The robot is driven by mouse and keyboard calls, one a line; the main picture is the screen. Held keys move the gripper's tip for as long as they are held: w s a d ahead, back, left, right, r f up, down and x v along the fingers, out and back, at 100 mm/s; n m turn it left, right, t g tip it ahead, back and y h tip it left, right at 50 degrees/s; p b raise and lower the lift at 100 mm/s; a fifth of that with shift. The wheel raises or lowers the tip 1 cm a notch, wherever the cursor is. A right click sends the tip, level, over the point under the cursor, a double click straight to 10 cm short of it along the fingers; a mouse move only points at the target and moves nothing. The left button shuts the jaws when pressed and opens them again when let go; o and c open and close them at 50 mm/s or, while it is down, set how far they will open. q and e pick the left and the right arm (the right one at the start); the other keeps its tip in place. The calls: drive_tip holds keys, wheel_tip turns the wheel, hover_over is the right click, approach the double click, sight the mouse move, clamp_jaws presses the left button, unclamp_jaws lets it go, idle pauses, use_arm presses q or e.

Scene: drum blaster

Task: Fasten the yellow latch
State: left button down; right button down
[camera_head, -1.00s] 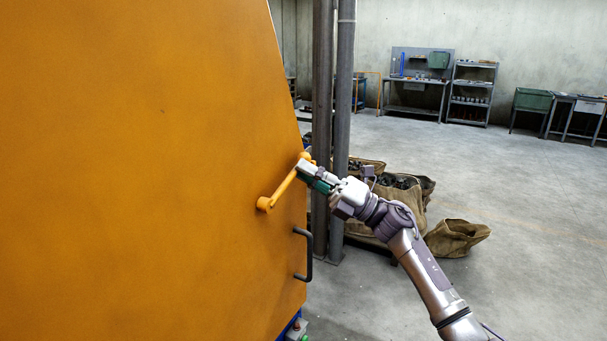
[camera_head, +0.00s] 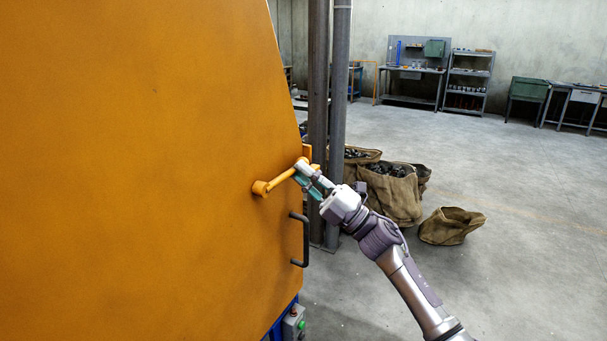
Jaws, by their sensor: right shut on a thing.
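The yellow latch (camera_head: 279,180) is a lever on the right part of the large orange door panel (camera_head: 150,150). Its round pivot end sits at the left on the panel, and the lever slopes up to the right to the panel's edge. My right gripper (camera_head: 304,171) is shut on the outer end of the latch and hides part of that end. The black door handle (camera_head: 305,240) is just below the latch. My left gripper is not in view.
Grey posts (camera_head: 337,120) stand right behind the panel's edge. Brown sacks (camera_head: 395,190), some filled with dark parts, and another sack (camera_head: 452,225) stand on the floor behind my right arm. A switch box (camera_head: 293,323) is low by the panel. Open floor lies at the right.

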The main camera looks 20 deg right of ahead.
drive_tip(key=c, duration=1.4)
unclamp_jaws()
drive_tip(key=shift+f, duration=0.1)
drive_tip(key=shift+c, duration=0.2)
drive_tip(key=shift+d, duration=0.1)
drive_tip(key=v, duration=1.2)
drive_tip(key=shift+w, duration=0.1)
